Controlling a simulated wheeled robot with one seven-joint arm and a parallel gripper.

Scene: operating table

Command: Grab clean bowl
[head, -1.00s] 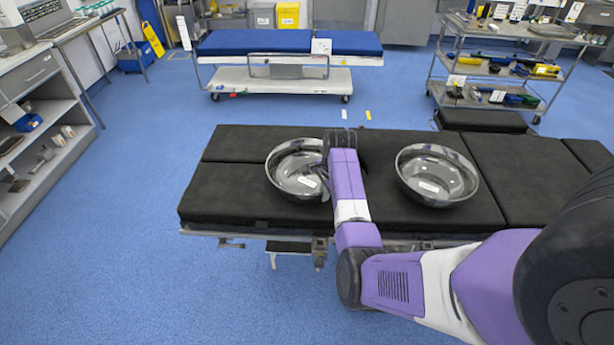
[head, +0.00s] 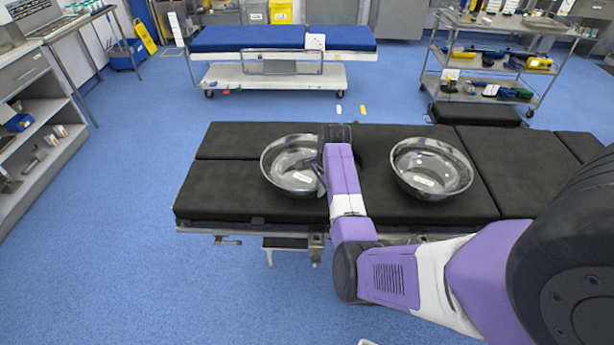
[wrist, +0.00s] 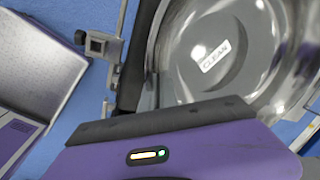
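Two shiny metal bowls stand on the black operating table (head: 225,190). The left bowl (head: 277,163) has a white label inside, too small to read in the head view. In the wrist view a bowl (wrist: 265,80) with a label reading CLEAN fills the upper right; it appears to be this left bowl. The right bowl (head: 400,175) also has a white label, unreadable here. My gripper (head: 321,172) is at the right rim of the left bowl, partly hidden behind my purple forearm. The fingertips are not clear, so I cannot tell whether they are closed on the rim.
A metal rail with a clamp (wrist: 97,44) runs along the table's near edge. A blue-topped trolley (head: 250,40) and a loaded steel cart (head: 480,70) stand farther back. White shelving (head: 45,120) is at the left. Blue floor is open between them.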

